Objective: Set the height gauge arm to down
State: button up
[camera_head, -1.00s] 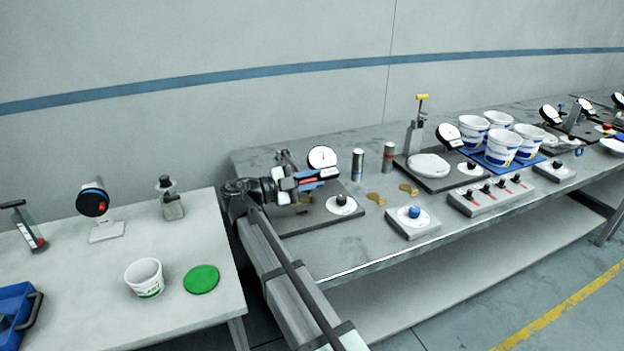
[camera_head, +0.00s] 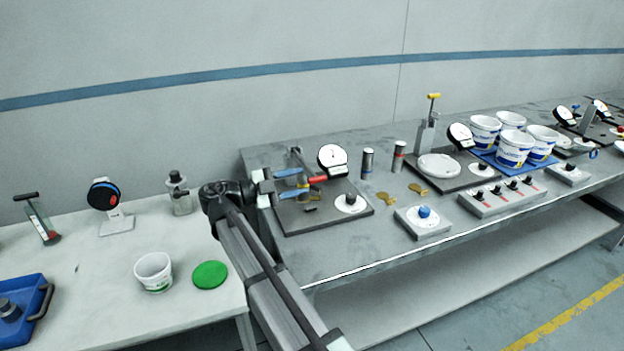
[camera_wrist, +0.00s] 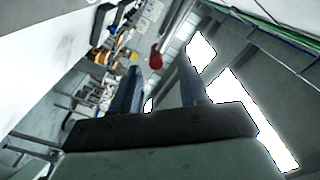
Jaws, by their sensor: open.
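The height gauge appears to be the fixture on a dark base plate (camera_head: 294,224) at the left end of the long bench. It carries a round white dial (camera_head: 333,158). A red handle (camera_head: 318,180), likely its arm, lies nearly level below the dial. My gripper (camera_head: 303,182) is open, its blue fingers pointing right, just left of the red handle. The fingers hide part of the fixture, so I cannot tell whether they touch it. In the wrist view, a red knob (camera_wrist: 155,54) shows beyond my open, empty fingers (camera_wrist: 160,72).
A black knob on a white disc (camera_head: 350,200) sits on the plate's right. The left table holds a white cup (camera_head: 154,271) and green disc (camera_head: 210,274).

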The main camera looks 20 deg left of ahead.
jog(key=v, duration=0.6)
jog(key=shift+a, duration=0.25)
jog(key=shift+s, duration=0.15)
